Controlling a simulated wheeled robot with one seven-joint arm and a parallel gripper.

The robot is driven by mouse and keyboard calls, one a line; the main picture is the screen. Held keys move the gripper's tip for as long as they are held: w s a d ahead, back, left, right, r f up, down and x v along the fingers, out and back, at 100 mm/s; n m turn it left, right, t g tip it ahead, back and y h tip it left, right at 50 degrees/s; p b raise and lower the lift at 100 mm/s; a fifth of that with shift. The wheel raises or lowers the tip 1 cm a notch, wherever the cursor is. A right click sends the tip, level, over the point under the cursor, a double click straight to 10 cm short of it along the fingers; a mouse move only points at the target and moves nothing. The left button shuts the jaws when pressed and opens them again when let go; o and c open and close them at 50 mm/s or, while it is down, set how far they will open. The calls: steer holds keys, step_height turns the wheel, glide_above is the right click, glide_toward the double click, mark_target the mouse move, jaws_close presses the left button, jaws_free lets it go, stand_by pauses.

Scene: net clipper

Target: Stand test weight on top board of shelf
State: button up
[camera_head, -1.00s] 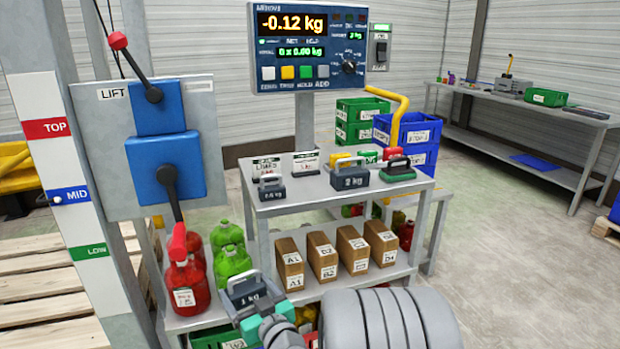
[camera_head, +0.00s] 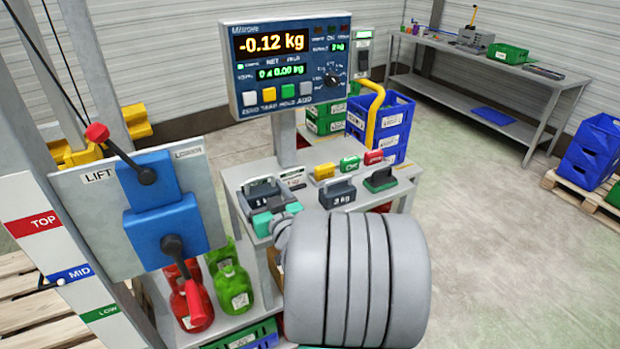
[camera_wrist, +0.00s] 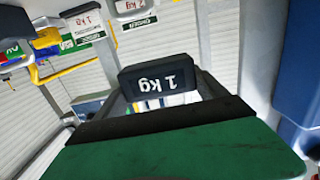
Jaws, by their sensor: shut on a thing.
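The dark grey test weight marked 1 kg (camera_head: 264,191) is in my gripper (camera_head: 268,221), whose teal fingers are shut on it. In the head view it appears upright over the left end of the top board (camera_head: 313,155) of the shelf. I cannot tell whether its base touches the board. In the wrist view the weight (camera_wrist: 158,78) shows its label upside down, beyond a broad green and black surface. My grey arm hides the front of the shelf and much of the board below.
Small yellow, green and red items and a white label card (camera_head: 293,178) stand behind. The scale display (camera_head: 287,67) rises at the back; the lift panel (camera_head: 145,210) is at left.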

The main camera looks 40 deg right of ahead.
steer(key=d+f, duration=0.2)
steer(key=d, duration=0.2)
steer(key=w+d+f, duration=0.1)
steer(key=d+f, duration=0.2)
steer(key=d, duration=0.1)
steer(key=d+f, duration=0.3)
steer(key=d, duration=0.1)
steer(key=shift+w+d+f+b, duration=0.2)
steer(key=shift+d+b, duration=0.1)
steer(key=shift+d, duration=0.1)
steer(key=shift+d+f, duration=0.4)
steer(key=shift+f, duration=0.1)
steer(key=f, duration=0.3)
steer(key=shift+d+f+p, duration=0.1)
steer(key=shift+d+p, duration=0.1)
steer(key=shift+p, duration=0.15)
steer(key=shift+f+b, duration=0.25)
steer(key=shift+b, duration=0.05)
steer(key=o, duration=2)
steer(key=shift+a+f, duration=0.1)
steer(key=shift+a, duration=0.05)
